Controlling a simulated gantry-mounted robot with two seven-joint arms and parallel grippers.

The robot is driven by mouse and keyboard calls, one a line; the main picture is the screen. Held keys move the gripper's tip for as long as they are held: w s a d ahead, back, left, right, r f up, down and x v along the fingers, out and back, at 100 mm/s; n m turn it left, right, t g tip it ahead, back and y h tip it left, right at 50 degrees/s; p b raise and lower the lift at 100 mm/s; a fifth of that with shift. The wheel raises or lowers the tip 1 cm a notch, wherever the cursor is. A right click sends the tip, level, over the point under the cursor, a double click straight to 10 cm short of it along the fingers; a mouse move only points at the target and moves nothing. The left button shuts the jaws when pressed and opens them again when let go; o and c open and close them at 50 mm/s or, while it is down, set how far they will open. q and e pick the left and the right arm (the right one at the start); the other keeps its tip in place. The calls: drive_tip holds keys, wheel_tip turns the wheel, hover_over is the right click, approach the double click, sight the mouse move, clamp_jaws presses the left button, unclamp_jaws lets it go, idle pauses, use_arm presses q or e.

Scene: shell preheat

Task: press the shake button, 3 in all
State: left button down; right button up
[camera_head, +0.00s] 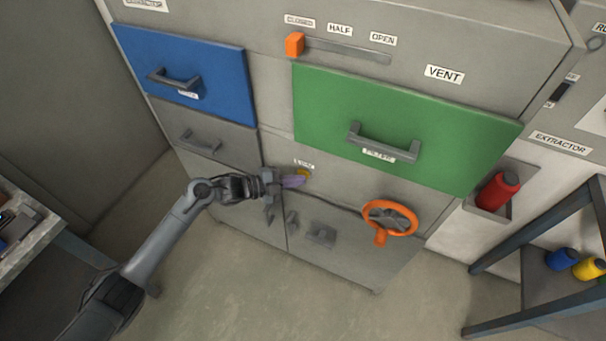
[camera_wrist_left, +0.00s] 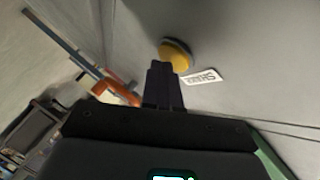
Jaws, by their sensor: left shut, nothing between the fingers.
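The shake button (camera_head: 303,173) is a round yellow button on the grey cabinet front, just below a small white label. It also shows in the left wrist view as a yellow dome (camera_wrist_left: 176,54) beside a white label (camera_wrist_left: 202,77). My left gripper (camera_head: 296,181) is shut and empty, its fingertips close to the button's left side in the head view. In the left wrist view the shut fingers (camera_wrist_left: 163,72) overlap the button's lower edge; I cannot tell whether they touch it. My right gripper is not in view.
An orange handwheel (camera_head: 391,219) sticks out at the right of the button. A green drawer (camera_head: 400,120) with a handle is above, and a blue drawer (camera_head: 215,75) is at upper left. A dark frame with bottles (camera_head: 560,259) stands at right. Open floor lies in front.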

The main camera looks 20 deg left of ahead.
use_arm(q)
drive_tip(key=shift+w, duration=0.25)
drive_tip(key=shift+r, duration=0.1)
idle(0.5)
drive_tip(key=shift+s+p, duration=0.6)
drive_tip(key=shift+s, duration=0.25)
drive_tip(key=s+p, duration=0.2)
drive_tip(key=s, duration=0.1)
drive_tip(key=s+p, duration=0.2)
drive_tip(key=shift+a, duration=0.4)
idle(1.6)
